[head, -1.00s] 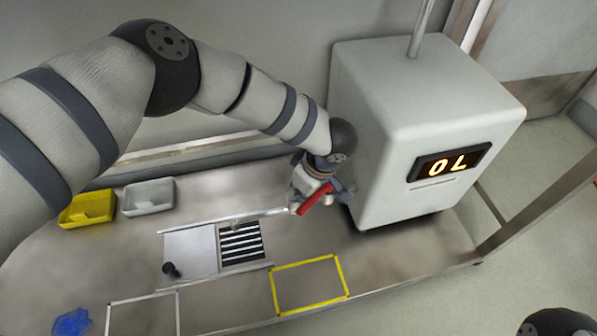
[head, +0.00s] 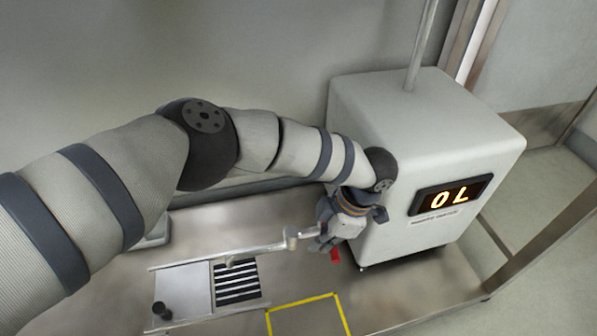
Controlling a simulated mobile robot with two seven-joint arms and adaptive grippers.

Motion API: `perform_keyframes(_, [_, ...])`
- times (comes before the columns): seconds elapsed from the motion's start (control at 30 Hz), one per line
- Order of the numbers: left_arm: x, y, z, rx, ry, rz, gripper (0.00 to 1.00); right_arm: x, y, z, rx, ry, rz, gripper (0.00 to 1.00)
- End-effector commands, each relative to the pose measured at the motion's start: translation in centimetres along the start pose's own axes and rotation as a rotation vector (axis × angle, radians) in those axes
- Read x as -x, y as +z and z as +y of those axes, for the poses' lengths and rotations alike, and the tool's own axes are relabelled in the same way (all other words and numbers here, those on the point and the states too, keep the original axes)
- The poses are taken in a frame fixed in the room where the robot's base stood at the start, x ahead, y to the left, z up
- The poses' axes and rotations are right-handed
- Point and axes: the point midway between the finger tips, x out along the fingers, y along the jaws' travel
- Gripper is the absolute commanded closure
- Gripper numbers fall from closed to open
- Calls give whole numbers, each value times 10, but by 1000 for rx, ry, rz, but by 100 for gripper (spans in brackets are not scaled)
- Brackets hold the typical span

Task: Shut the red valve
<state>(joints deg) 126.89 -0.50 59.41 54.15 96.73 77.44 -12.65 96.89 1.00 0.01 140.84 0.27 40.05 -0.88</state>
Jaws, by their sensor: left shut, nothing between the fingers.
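The red valve handle (head: 335,256) shows only as a short red piece just under my left gripper; the rest is hidden behind the fingers. The pale valve body (head: 291,238) sits at the right end of a thin metal pipe (head: 215,258) above the bench. My left gripper (head: 325,243) is shut with nothing between its fingers. It is right at the handle, over the right end of the pipe; whether it touches the handle I cannot tell. My right gripper is not in view.
A large white cabinet (head: 385,130) with a lit display (head: 450,195) stands close to the right of my left gripper. A striped plate (head: 237,282) and a plate with a black knob (head: 162,311) lie below the pipe. A yellow outlined square (head: 305,303) on the bench is empty.

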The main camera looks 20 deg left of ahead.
Motion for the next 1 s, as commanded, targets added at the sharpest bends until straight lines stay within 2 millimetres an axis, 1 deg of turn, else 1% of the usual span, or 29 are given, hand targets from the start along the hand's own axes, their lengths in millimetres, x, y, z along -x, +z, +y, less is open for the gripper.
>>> perform_keyframes(0.1, [-1,5,-2,-2,-1,0,100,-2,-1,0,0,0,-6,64])
perform_keyframes(0.4, [2,9,-2,-3,0,-1,100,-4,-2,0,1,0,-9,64])
perform_keyframes(1.0, [2,8,-2,-3,1,1,100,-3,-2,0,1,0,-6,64])
